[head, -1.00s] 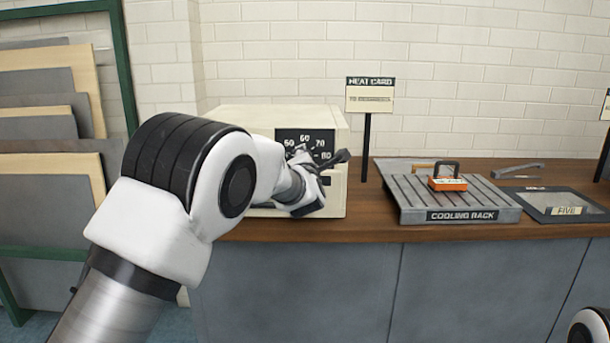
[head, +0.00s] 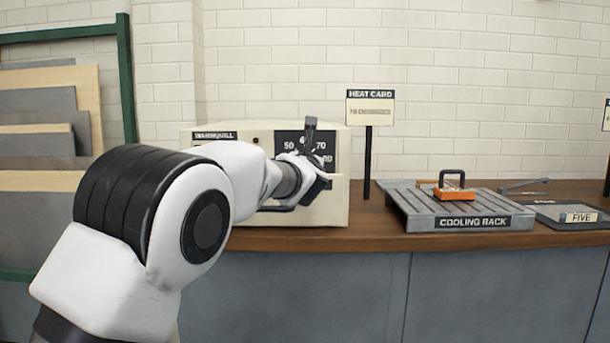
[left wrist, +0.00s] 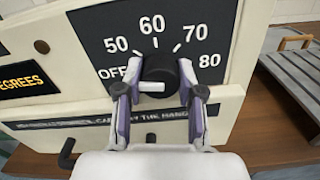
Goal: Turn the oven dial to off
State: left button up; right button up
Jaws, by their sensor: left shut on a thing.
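The oven (head: 338,212) is a cream box on the counter, with a black scale panel (left wrist: 218,30) marked OFF, 50, 60, 70 and 80. The dial (left wrist: 160,68) is a black knob on this panel. Its white mark lies level in the left wrist view, on the side towards the OFF label (left wrist: 112,72). My left gripper (left wrist: 160,92) is shut on the dial, one finger on each side. In the head view my left gripper (head: 312,160) covers the dial, with one finger pointing up. My right gripper is not in view.
A heat card sign (head: 369,108) on a black post stands right of the oven. A grey cooling rack (head: 415,213) holds an orange block with a black handle (head: 455,193). Boards (head: 40,145) stand in a green frame at the left. The wooden counter (head: 372,240) is clear in front.

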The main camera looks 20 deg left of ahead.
pick_arm(q)
jog(key=shift+f+n+b, duration=0.15)
jog(key=shift+n+b, duration=0.6)
jog(key=shift+n, duration=0.35)
jog(key=o, duration=1.1)
jog(key=shift+o, duration=0.2)
jog(key=shift+s, duration=0.1)
jog(key=v, duration=1.1)
jog(key=shift+s+d, duration=0.2)
jog(key=shift+s, duration=0.15)
